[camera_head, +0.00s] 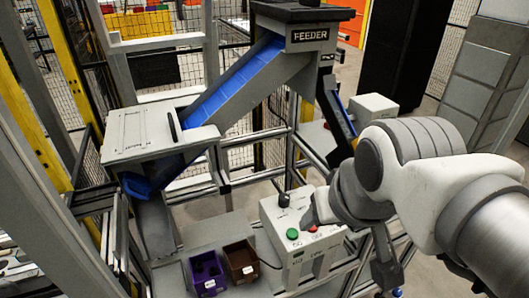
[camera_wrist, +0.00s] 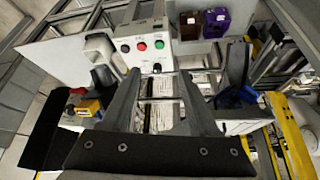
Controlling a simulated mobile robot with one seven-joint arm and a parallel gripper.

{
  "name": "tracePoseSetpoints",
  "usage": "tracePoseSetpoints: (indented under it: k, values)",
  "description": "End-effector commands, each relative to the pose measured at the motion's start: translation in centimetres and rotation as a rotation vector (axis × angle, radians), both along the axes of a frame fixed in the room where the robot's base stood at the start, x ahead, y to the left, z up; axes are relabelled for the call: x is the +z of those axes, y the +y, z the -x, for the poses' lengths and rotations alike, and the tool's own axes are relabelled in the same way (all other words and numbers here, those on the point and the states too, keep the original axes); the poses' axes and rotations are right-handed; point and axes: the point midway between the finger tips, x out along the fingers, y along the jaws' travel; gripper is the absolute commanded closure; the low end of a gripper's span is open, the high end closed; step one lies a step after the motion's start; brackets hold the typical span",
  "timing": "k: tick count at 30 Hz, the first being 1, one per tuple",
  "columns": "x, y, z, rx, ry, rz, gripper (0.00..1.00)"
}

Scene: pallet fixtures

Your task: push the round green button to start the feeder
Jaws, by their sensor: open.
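The round green button (camera_head: 292,233) is on the sloped top of a light grey control box (camera_head: 270,213), left of a red button (camera_head: 312,228). In the wrist view the green button (camera_wrist: 159,44) shows clear beside the red button (camera_wrist: 142,46), on the box face beyond the fingertips. My gripper (camera_wrist: 160,76) is open, with its two dark fingers apart and nothing between them. No contact with the button shows. In the head view my arm comes in from the right and the fingertips cannot be made out clearly.
A purple bin (camera_head: 207,273) and a brown bin (camera_head: 240,261) stand left of the control box.

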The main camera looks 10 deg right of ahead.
Motion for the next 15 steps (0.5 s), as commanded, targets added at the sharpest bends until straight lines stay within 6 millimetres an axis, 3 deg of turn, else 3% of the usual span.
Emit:
tracePoseSetpoints:
  k: [1, 9, 15]
  values:
    - [0.1, 0.0, -0.1, 0.001, 0.003, 0.003, 0.51]
    - [0.9, -0.2, -2.5, 0.017, 0.085, 0.051, 0.99]
    - [0.9, -0.3, -5.5, 0.051, 0.181, 0.098, 1.00]
